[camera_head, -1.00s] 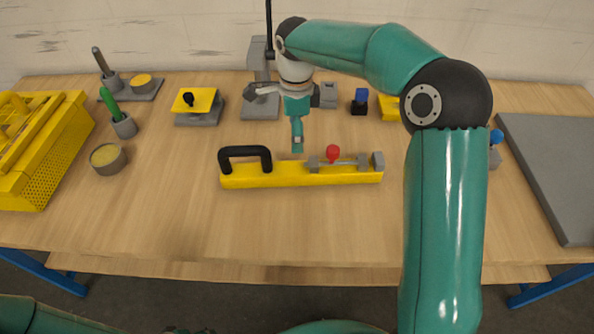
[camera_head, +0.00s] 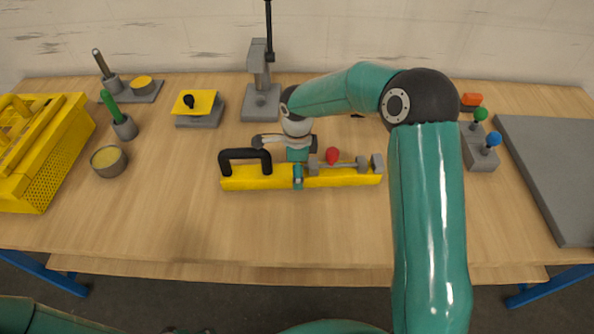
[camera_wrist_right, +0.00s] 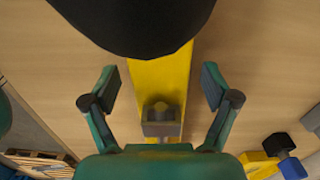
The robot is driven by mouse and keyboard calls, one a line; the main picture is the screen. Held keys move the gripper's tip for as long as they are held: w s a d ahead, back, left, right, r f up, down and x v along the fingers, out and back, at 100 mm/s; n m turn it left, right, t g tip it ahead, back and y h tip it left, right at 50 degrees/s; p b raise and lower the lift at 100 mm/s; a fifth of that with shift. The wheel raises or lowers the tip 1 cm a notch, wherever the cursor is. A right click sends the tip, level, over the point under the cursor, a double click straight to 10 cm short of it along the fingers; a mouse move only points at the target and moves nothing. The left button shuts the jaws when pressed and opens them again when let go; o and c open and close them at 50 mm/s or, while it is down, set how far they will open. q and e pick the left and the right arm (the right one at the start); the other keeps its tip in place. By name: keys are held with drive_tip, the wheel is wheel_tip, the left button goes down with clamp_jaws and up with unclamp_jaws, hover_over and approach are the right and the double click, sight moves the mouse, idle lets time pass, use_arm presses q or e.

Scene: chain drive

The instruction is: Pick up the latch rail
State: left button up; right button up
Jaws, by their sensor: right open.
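The latch rail (camera_head: 340,178) is a yellow bar lying on the table, with a black handle at its left end and a grey bolt with a red knob at its right. My right gripper (camera_head: 298,178) is at the rail's middle, between handle and bolt. In the right wrist view, the open right gripper (camera_wrist_right: 162,88) has one finger on each side of the yellow rail (camera_wrist_right: 165,80), with gaps between the fingers and the bar. A large dark shape hides the top of that view. My left gripper is not in view.
A yellow crate (camera_head: 40,150) stands at left. A round tin (camera_head: 108,160), a yellow-topped block (camera_head: 196,106) and a grey press (camera_head: 262,98) stand on the table. A lever box (camera_head: 480,150) and a grey mat (camera_head: 560,175) are at right. The table front is clear.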

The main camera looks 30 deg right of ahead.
clamp_jaws()
idle(0.5)
drive_tip(key=shift+w+r, duration=0.1)
drive_tip(key=shift+r, duration=0.05)
